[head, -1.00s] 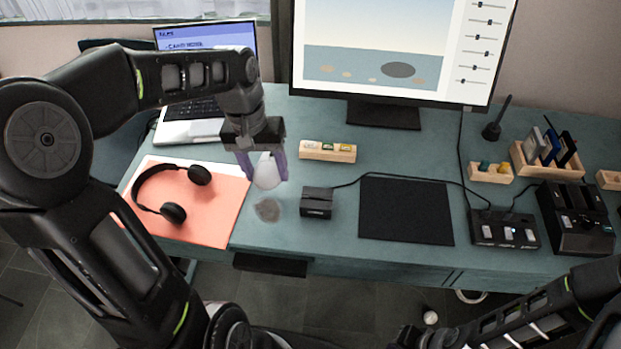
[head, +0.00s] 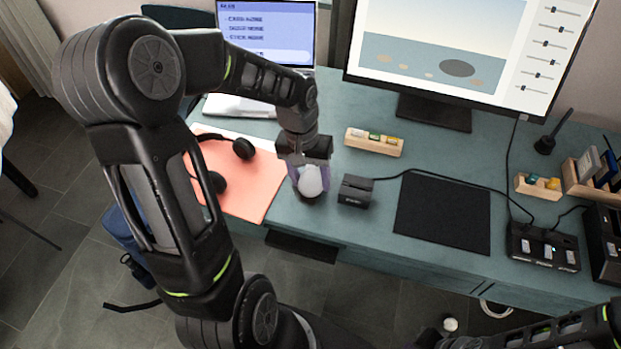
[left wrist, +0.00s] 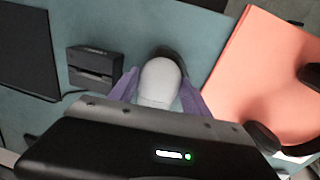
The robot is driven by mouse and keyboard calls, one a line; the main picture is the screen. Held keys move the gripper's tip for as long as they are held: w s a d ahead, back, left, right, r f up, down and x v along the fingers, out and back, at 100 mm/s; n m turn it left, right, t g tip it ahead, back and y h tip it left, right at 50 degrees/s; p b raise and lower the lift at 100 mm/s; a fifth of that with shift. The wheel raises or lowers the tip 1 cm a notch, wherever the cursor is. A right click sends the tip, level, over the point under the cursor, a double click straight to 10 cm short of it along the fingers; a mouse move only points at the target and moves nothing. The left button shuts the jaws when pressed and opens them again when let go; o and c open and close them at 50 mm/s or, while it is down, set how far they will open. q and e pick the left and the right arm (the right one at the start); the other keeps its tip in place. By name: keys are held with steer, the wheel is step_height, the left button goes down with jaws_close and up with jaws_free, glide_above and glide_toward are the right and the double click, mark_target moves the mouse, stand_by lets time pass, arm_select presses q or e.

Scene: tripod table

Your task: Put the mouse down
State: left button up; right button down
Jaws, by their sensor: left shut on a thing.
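The white mouse (head: 311,183) is between the purple fingers of my left gripper (head: 310,176), which is shut on it. The mouse also shows in the left wrist view (left wrist: 160,82), its rounded end pointing away from the gripper. It is low over the teal desk (head: 350,222), between the orange sheet and a small black box. A dark round patch lies under the mouse, mostly hidden by it. I cannot tell whether mouse and desk touch. My right arm enters at the lower right; its gripper (head: 432,339) is dark and cut by the frame edge.
The small black box (head: 356,191) is close on the right, with a cable. A black mat (head: 442,214) lies further right. Black headphones (head: 244,149) rest on the orange sheet (head: 262,185). A wooden block (head: 374,142), a laptop (head: 240,105) and a monitor (head: 434,112) stand behind.

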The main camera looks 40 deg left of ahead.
mark_target(304, 179)
arm_select(q)
steer(key=shift+f, duration=0.3)
steer(key=shift+f, duration=0.2)
steer(key=o, duration=1.4)
steer(key=shift+o, duration=0.2)
steer(key=shift+r, duration=0.1)
step_height(304, 179, up, 12)
steer(key=a, duration=0.1)
steer(key=shift+s+a, duration=0.15)
steer(key=shift+s, duration=0.1)
